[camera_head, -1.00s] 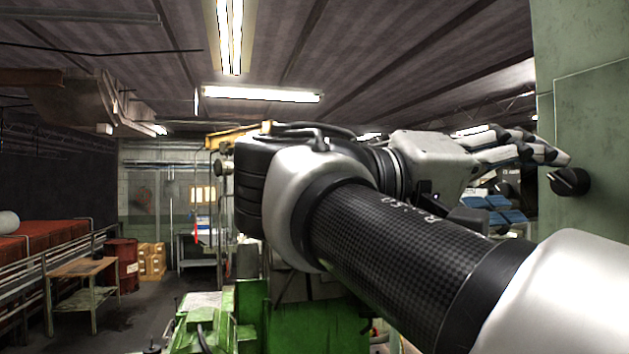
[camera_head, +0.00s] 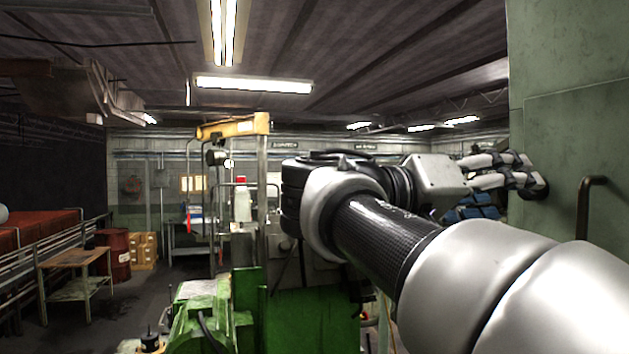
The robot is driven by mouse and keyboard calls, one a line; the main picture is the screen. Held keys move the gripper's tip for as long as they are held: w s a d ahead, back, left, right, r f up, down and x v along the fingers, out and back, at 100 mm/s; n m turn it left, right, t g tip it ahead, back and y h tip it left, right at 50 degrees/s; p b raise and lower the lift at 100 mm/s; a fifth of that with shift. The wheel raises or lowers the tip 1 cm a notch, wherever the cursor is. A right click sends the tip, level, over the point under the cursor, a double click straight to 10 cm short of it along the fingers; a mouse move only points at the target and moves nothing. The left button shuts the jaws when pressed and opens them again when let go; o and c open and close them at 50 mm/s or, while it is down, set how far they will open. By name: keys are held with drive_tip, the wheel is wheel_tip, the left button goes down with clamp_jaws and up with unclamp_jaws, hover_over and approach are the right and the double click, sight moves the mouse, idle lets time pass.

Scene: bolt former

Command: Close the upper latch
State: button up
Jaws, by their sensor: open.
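A green cabinet (camera_head: 560,120) fills the right side of the picture. A small black knob, seemingly the upper latch (camera_head: 539,186), sits on its front near the left edge and is partly hidden by my fingers. My gripper (camera_head: 528,174) is open, at the end of my arm, which reaches in from the lower right. Its two fingers point right, with their tips at the knob. I cannot tell whether they touch it or sit around it. The knob's turned position is hidden.
A dark bar handle (camera_head: 587,208) is on the cabinet, right of and below the knob. Green machinery (camera_head: 310,318) and a yellow beam (camera_head: 232,127) stand left of my arm. A wooden table (camera_head: 76,266) and red barrel (camera_head: 115,254) are farther left, beside open floor.

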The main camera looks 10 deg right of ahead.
sight(523, 192)
drive_tip(key=d, duration=0.2)
drive_tip(key=w+d, duration=0.1)
drive_tip(key=d, duration=0.2)
drive_tip(key=shift+w+d+p, duration=0.2)
drive_tip(key=shift+d+p, duration=0.1)
drive_tip(key=shift+p, duration=0.05)
drive_tip(key=m+b, duration=0.1)
drive_tip(key=s+m+b, duration=0.1)
drive_tip(key=m, duration=0.1)
drive_tip(key=a+m+b, duration=0.1)
drive_tip(key=shift+s+f+m+b, duration=0.2)
drive_tip(key=shift+s+m+b, duration=0.1)
drive_tip(key=shift+m+b, duration=0.1)
drive_tip(key=shift+w+d+f+m+b, duration=0.1)
drive_tip(key=shift+w+d+m+b, duration=0.15)
drive_tip(key=shift+w+m+b, duration=0.55)
drive_tip(key=shift+s+m+b, duration=0.15)
drive_tip(key=shift+m+b, duration=0.15)
drive_tip(key=shift+b, duration=0.1)
drive_tip(key=shift+s+a+r+m, duration=0.15)
drive_tip(key=shift+s+r+m, duration=0.25)
drive_tip(key=shift+s, duration=0.05)
drive_tip(key=shift+w, duration=0.25)
drive_tip(key=shift+c, duration=0.2)
drive_tip(key=shift+s, duration=0.15)
drive_tip(key=c, duration=0.4)
clamp_jaws()
